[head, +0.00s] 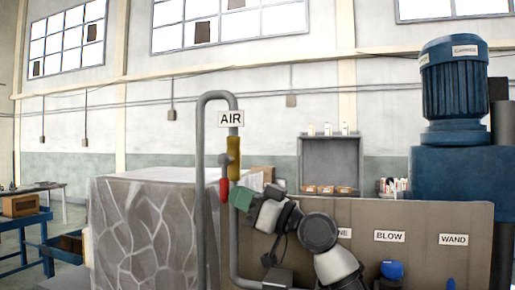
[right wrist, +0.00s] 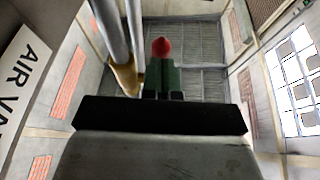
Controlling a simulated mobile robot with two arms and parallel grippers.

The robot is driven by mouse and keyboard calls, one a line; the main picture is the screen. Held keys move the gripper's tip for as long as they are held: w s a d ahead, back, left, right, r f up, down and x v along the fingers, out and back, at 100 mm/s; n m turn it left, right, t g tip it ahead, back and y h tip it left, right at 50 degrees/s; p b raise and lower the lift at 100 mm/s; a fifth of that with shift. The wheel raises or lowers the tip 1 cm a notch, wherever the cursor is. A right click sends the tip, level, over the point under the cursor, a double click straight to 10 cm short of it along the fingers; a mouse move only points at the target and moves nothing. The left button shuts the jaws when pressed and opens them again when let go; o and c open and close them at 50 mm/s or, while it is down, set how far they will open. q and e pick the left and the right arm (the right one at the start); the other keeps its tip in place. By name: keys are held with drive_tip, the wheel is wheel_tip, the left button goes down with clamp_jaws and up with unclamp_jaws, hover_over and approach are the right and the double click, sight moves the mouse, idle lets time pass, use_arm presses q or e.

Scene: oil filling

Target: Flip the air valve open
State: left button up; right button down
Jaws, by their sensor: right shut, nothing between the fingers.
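The air valve has a yellow body (head: 234,158) on a grey vertical pipe under an "AIR" sign (head: 231,118). Its red handle (head: 224,184) hangs down at the left of the body. My right gripper (head: 241,198) has green fingers, shut and empty, just right of the handle's lower part; I cannot tell whether they touch. In the right wrist view the red handle tip (right wrist: 161,47) shows just beyond the green fingers (right wrist: 163,78), with the yellow valve body (right wrist: 125,78) to their left. My left gripper is not in view.
A stone-patterned block (head: 145,235) stands behind the pipe at left. A tan panel (head: 420,215) with "BLOW" and "WAND" labels is at right, below a blue motor (head: 454,85). The looped grey pipe (head: 201,150) rises close to the gripper's left.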

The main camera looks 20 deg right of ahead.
idle(0.5)
drive_tip(key=shift+s+d+f, duration=0.15)
drive_tip(key=shift+s+d, duration=0.05)
drive_tip(key=shift+s, duration=0.05)
drive_tip(key=b+v, duration=0.4)
drive_tip(key=v, duration=0.6)
drive_tip(key=shift+d, duration=0.1)
